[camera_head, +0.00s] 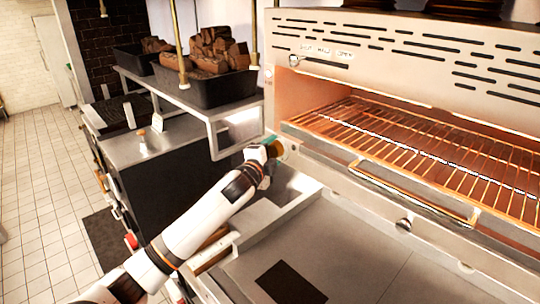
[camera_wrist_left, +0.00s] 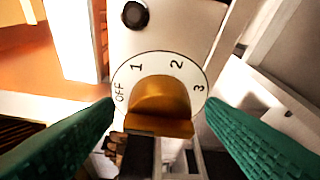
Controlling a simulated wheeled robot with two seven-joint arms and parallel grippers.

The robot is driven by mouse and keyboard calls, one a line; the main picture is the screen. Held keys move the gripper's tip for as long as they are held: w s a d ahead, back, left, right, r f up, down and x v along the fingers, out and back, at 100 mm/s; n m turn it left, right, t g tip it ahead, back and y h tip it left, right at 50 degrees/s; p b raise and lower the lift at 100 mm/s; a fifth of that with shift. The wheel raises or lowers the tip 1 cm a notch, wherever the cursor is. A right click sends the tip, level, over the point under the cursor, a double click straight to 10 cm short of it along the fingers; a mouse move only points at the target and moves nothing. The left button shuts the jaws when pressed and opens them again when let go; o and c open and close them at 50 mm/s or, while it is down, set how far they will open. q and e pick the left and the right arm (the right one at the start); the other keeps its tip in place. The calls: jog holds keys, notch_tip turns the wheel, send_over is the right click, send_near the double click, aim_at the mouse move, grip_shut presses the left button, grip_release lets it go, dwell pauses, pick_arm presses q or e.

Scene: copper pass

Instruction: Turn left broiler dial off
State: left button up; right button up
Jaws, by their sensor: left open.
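The left broiler dial (camera_wrist_left: 160,98) shows in the left wrist view as a brass-orange knob on a round white plate marked OFF, 1, 2 and 3. I cannot tell for sure which mark it points at. My left gripper (camera_head: 268,148) is at the left front corner of the broiler (camera_head: 395,62) in the head view, where it mostly hides the dial. In the wrist view its green fingers stand apart, one on each side of the knob, with gaps visible. My right gripper is not in view.
A metal shelf (camera_head: 200,105) with dark pans (camera_head: 215,88) of brown chunks stands left of the broiler. A flat steel surface (camera_head: 365,262) lies below.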

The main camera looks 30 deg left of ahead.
pick_arm(q)
jog(key=shift+s+f+b, duration=0.1)
jog(key=shift+s+b, duration=0.2)
jog(key=shift+s, duration=0.2)
jog(key=s+r+b, duration=0.1)
jog(key=s+b, duration=0.2)
jog(key=s, duration=0.8)
jog(key=shift+d+b, duration=0.3)
jog(key=shift+b, duration=0.1)
